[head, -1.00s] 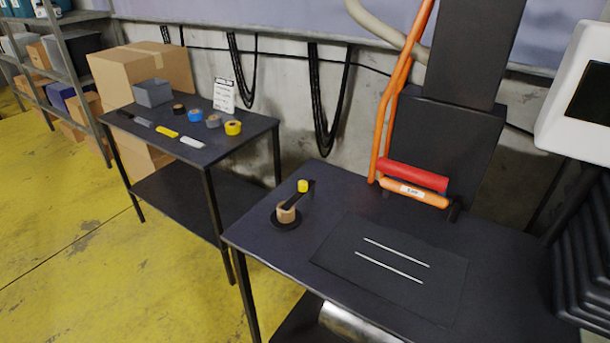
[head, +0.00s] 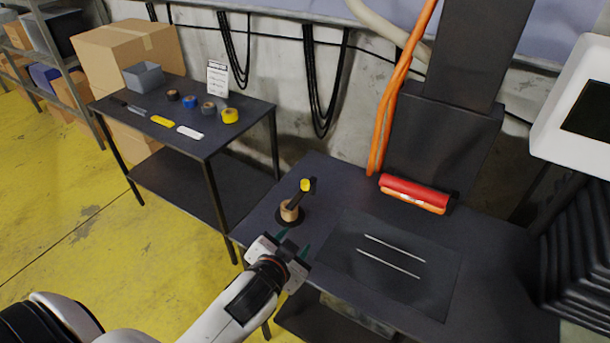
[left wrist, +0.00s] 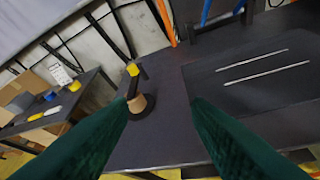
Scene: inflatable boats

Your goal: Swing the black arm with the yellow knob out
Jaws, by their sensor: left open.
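The black arm (head: 297,199) reaches from a tan post (head: 290,212) on a round black base toward the back of the near table. The yellow knob (head: 305,185) is at its far end. In the left wrist view the knob (left wrist: 132,70) and the post (left wrist: 137,103) show between my fingers, farther off. My left gripper (head: 293,243) is open and empty, just in front of the round base at the table's left front edge. Its green fingers are apart and do not appear to touch the arm. My right gripper is out of view.
A dark mat (head: 350,262) with two pale rods (head: 392,256) lies right of the post. A red roller (head: 415,188) and orange hoses (head: 397,90) stand behind. A side table (head: 205,143) with tape rolls is at the left. A white-framed screen (head: 575,110) is at the right.

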